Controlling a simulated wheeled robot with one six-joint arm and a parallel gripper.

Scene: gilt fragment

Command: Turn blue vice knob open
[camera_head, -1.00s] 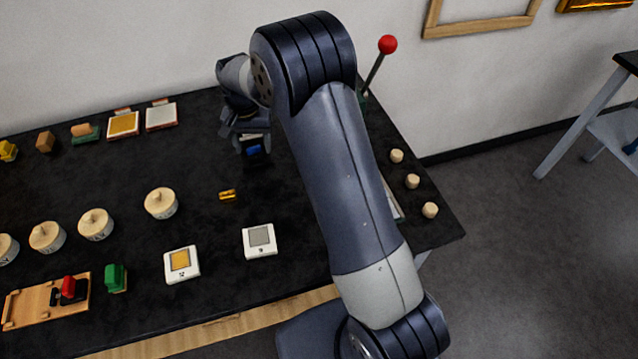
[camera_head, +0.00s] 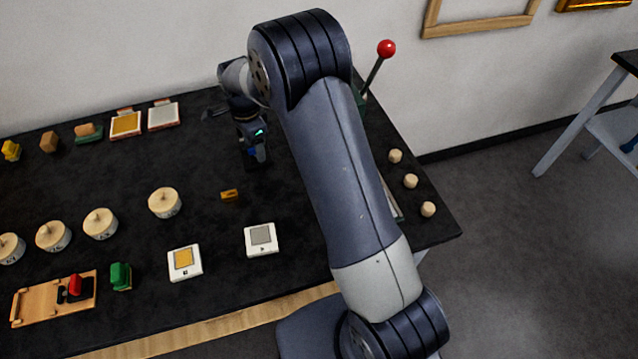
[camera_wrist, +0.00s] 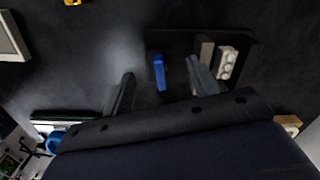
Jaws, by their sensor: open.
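The blue vice knob (camera_wrist: 161,72) is a narrow upright-looking bar in the wrist view, on the dark vice base (camera_wrist: 180,36). Pale jaws and a white studded block (camera_wrist: 227,62) sit to its right. My gripper (camera_wrist: 160,75) is open, with one finger on each side of the knob. The left finger shows a clear gap to it; the right finger is nearer, and I cannot tell whether it touches. In the head view my gripper (camera_head: 256,150) points down over the vice at the back of the black table, largely hiding the vice and knob.
Several round pale weights (camera_head: 164,202) and two white square pads (camera_head: 261,239) stand on the table. A small gold piece (camera_head: 229,195) lies left of and in front of the vice. A red-topped lever (camera_head: 386,48) rises at the right. The black table between them is mostly clear.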

